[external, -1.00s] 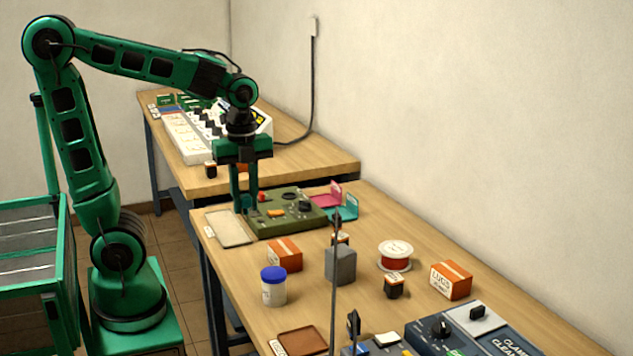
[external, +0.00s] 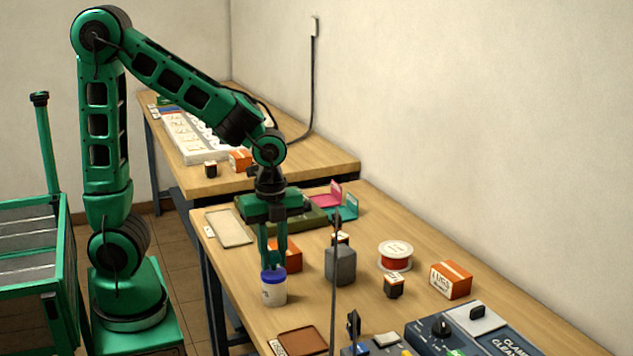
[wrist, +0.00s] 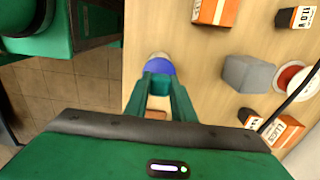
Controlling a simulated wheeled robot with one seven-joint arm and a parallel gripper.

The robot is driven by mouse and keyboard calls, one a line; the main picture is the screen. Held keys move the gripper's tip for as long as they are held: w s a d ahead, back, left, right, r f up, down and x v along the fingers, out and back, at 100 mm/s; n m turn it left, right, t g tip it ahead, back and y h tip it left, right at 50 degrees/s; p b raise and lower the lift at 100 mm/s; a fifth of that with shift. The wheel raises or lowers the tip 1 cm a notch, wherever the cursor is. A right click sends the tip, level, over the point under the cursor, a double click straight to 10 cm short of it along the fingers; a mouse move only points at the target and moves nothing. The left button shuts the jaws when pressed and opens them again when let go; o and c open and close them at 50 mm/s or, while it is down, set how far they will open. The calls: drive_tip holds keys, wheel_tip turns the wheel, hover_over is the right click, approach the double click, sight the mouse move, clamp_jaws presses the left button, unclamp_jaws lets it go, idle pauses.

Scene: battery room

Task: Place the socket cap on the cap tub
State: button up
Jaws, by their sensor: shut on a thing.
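My gripper (external: 273,263) is pointed down directly over the cap tub (external: 273,293), a small white tub with a blue lid, which stands upright on the near bench. The gripper is shut on a small teal piece, the socket cap (wrist: 159,86), which shows between the fingers in the wrist view. The tub's blue lid (wrist: 158,68) shows just beyond the fingertips there. The fingertips are at or just above the lid; I cannot tell whether the cap touches it. The fingers mostly hide the cap in the external view.
An orange box (external: 290,254) stands close behind the tub, with a grey block (external: 340,266) to its right. A brown tray (external: 303,341) lies in front. The green panel (external: 310,216) and a pale tray (external: 229,228) are farther back. Bare bench lies left of the tub.

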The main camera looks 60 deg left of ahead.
sight(271, 252)
drive_tip(key=shift+f, duration=0.25)
drive_tip(key=shift+f, duration=0.1)
drive_tip(key=o, duration=1)
wheel_tip(271, 252, up, 12)
drive_tip(key=s+f+n, duration=0.2)
drive_tip(key=s+n, duration=0.2)
drive_tip(key=s, duration=0.1)
drive_tip(key=s+f+n, duration=0.2)
drive_tip(key=s+n, duration=0.1)
drive_tip(key=s, duration=0.3)
drive_tip(key=s+f+n, duration=0.2)
drive_tip(key=s+n, duration=0.2)
drive_tip(key=s, duration=0.1)
drive_tip(key=shift+s+d+f+n, duration=0.2)
drive_tip(key=shift+s+n, duration=0.1)
